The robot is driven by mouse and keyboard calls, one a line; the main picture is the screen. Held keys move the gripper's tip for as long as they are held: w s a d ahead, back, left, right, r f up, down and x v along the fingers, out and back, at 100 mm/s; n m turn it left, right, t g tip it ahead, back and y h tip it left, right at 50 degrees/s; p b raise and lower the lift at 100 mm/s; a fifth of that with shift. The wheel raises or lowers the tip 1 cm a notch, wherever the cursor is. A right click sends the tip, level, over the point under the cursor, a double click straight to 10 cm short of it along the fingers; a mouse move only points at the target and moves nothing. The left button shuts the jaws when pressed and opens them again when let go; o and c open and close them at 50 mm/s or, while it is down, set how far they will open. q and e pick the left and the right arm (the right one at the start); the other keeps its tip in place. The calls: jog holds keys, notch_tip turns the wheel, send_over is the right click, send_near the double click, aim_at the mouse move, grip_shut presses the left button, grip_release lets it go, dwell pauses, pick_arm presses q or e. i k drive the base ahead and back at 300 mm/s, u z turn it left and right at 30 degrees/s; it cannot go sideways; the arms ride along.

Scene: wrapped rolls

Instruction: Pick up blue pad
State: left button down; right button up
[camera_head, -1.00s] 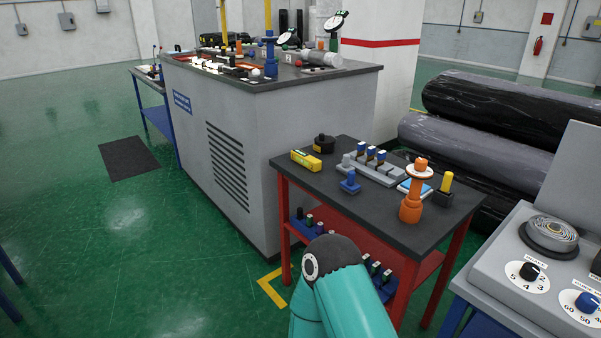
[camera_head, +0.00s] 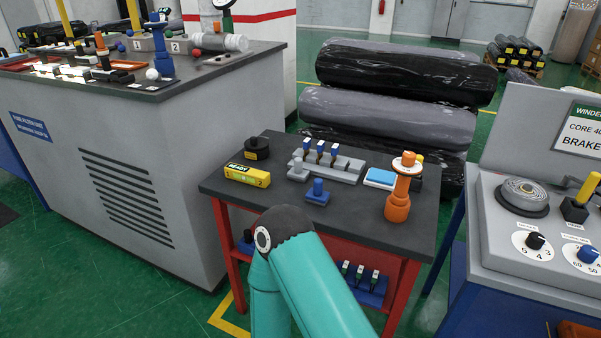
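The blue pad (camera_head: 381,178) is a flat, light-blue block with a pale edge. It lies on the dark top of the small red-legged table (camera_head: 252,197), towards the right. The orange post with a white collar (camera_head: 399,194) stands just to its right and front, and the grey block with blue-topped switches (camera_head: 330,165) is to its left. A teal link of one of my arms rises from the bottom in front of the table. Neither gripper shows, so nothing can be seen touching the pad.
A yellow box (camera_head: 247,176), a black round knob (camera_head: 256,149) and a small blue knob piece (camera_head: 317,193) share the tabletop. A large grey cabinet (camera_head: 150,170) stands left, a control console (camera_head: 510,235) right, and wrapped rolls (camera_head: 390,115) behind. Green floor is open at lower left.

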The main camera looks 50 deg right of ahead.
aim_at(317, 195)
jog(key=z, duration=0.55)
jog(key=i, duration=1.15)
jog(key=z, duration=0.8)
jog(key=k, duration=0.65)
jog(key=z, duration=0.15)
jog(key=i, duration=0.7)
